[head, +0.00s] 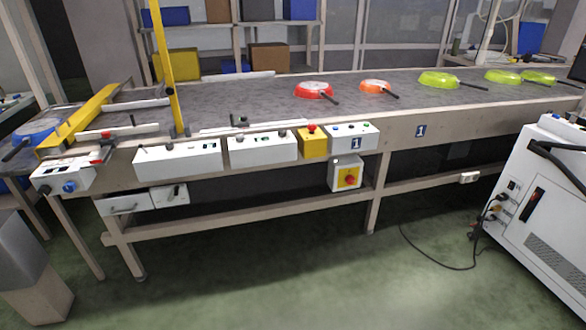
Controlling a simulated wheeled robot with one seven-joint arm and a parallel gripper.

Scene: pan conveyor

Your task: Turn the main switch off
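A grey box with a yellow face (342,184) and a red rotary knob (349,180) hangs under the conveyor's front edge, near the middle. It looks like the main switch. It is too small to tell which way the knob is turned. Above it is a white control box (364,140) with small buttons, beside a yellow box (313,146) with a red push button (311,128). My gripper is not in view, and nothing visible touches the switch.
The conveyor (260,104) carries red, orange and yellow-green pans. More white control boxes (180,160) line its front edge at the left. A white cabinet (545,200) with cables stands at the right. The green floor (300,280) in front is clear.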

